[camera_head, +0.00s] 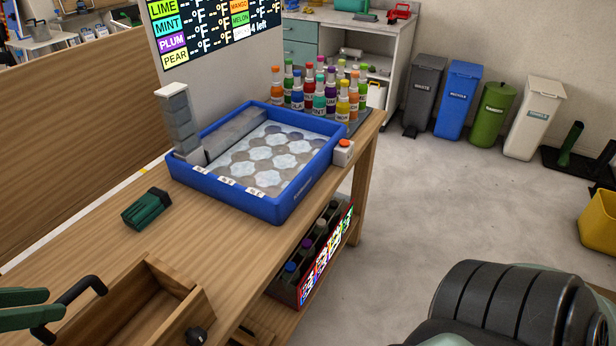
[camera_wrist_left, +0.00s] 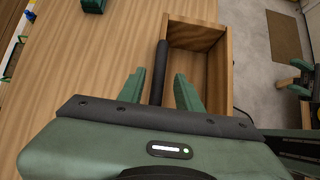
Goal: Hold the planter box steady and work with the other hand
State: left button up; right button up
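The wooden planter box (camera_head: 187,299) is an open-topped box at the table's near edge, cut off by the bottom of the head view. It has a black bar handle on its left side and a dark knob on its right. My left gripper (camera_head: 28,309) is at the handle's near end. In the left wrist view its green fingers (camera_wrist_left: 159,92) are apart, one on each side of the black handle (camera_wrist_left: 160,72), beside the box (camera_wrist_left: 195,37). My right gripper (camera_wrist_left: 292,86) shows small at the right edge of the left wrist view, away from the box; its opening is unclear.
A blue tray (camera_head: 236,199) with a grid of ice-like pieces stands on the table, with bottles (camera_head: 319,95) behind it. A dark green block (camera_head: 147,208) lies left of it. A crate of bottles (camera_head: 322,255) sits below the table's edge. Bins (camera_head: 458,100) line the wall.

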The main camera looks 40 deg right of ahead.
pick_arm(q)
jog(key=shift+p+v, duration=0.55)
jog(key=shift+v, duration=1.95)
jog(key=shift+o, duration=0.3)
jog(key=o, duration=0.5)
